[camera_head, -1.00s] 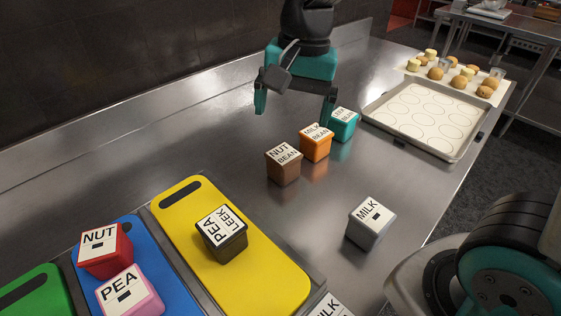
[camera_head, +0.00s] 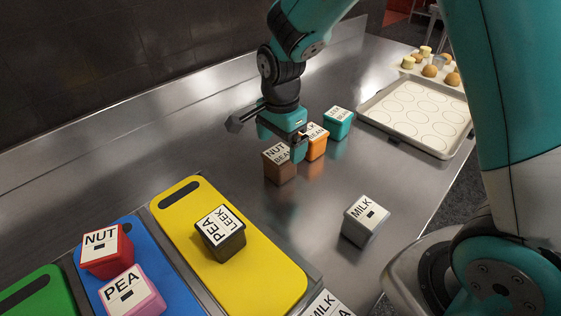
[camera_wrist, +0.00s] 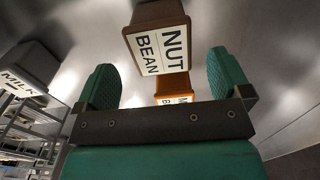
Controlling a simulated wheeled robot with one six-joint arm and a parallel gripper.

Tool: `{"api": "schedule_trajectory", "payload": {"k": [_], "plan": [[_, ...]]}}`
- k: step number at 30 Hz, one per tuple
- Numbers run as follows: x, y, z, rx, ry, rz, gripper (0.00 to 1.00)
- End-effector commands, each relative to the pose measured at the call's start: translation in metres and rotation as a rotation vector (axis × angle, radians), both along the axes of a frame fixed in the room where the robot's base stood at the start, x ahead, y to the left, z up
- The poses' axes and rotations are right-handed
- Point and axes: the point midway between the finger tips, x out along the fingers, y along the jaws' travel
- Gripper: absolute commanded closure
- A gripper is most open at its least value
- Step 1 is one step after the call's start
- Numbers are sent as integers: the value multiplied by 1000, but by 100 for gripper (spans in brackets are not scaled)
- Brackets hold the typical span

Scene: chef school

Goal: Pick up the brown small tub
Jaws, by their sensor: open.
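The brown small tub (camera_head: 279,168), with a white lid reading NUT BEAN, stands upright on the steel counter. In the wrist view the brown tub (camera_wrist: 157,40) is ahead of my gripper, centred between the two teal fingers. My gripper (camera_head: 283,140) is open and hangs close above the tub, on its back right side in the head view. In the wrist view my gripper's fingers (camera_wrist: 166,82) are spread and hold nothing. I cannot tell whether a finger touches the tub. Part of its lid is hidden by the gripper.
An orange tub (camera_head: 317,146) stands close behind the brown one, then a teal tub (camera_head: 338,124). A grey MILK tub (camera_head: 364,222) stands to the right. A baking tray (camera_head: 437,152) lies at the back right.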

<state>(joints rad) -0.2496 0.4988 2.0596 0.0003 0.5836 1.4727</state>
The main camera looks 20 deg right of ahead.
Motion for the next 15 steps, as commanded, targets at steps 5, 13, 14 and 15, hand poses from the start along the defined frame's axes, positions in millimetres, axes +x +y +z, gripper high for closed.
{"api": "schedule_trajectory", "payload": {"k": [5, 13, 14, 15], "plan": [[-1, 1, -13, 0, 4, 1, 4], [0, 3, -51, 0, 2, 1, 4], [0, 3, -53, 0, 3, 1, 4], [0, 3, -55, 0, 1, 1, 4]]}}
